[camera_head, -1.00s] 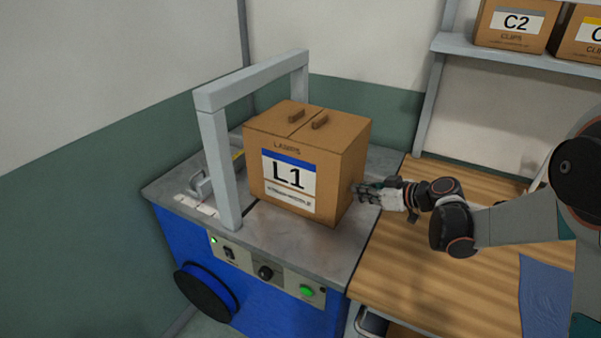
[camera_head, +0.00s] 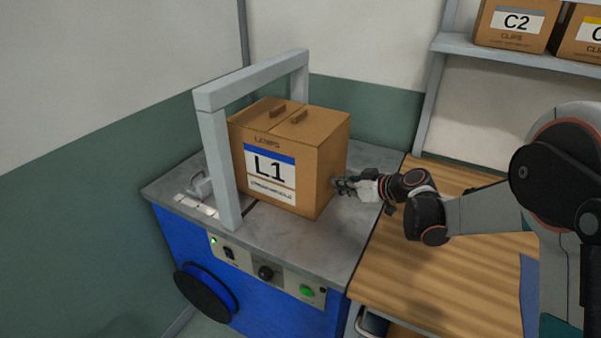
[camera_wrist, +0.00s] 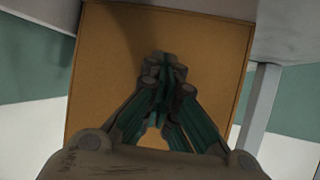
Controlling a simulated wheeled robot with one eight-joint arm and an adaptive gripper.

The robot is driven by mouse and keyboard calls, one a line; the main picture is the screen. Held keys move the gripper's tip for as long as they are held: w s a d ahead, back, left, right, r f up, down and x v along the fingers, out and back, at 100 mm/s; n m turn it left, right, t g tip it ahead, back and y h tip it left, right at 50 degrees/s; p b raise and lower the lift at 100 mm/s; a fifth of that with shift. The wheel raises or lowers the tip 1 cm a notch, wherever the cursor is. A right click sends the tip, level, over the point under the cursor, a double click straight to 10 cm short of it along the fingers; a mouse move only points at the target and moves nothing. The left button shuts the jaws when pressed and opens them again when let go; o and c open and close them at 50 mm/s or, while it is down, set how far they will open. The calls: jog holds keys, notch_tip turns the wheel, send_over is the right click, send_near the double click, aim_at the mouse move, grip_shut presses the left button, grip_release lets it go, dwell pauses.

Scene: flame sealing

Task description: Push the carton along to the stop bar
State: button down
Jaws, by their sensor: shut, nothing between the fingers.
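The carton (camera_head: 290,165), brown with an L1 label, stands upright on the grey top of the blue machine (camera_head: 320,238). Its left part is under the grey arch (camera_head: 222,160). My gripper (camera_head: 338,186) is shut and empty, with its fingertips at the carton's right face, touching or very close to it. In the wrist view the shut fingers (camera_wrist: 168,70) point at the carton's brown face (camera_wrist: 215,70), which fills most of the picture. The stop bar cannot be made out clearly; a small grey metal piece (camera_head: 200,186) sits left of the arch, and the carton and arch hide part of that end.
A wooden table (camera_head: 430,260) adjoins the machine on the right, under my arm. A shelf (camera_head: 530,58) with a C2 carton (camera_head: 515,22) and another carton is at the upper right. Buttons (camera_head: 306,289) are on the machine's front. The machine top right of the carton is clear.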

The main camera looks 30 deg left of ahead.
jog(key=shift+w+a, duration=0.2)
jog(key=shift+a, duration=2.4)
jog(key=shift+s+d, duration=0.1)
jog(key=shift+d, duration=2.95)
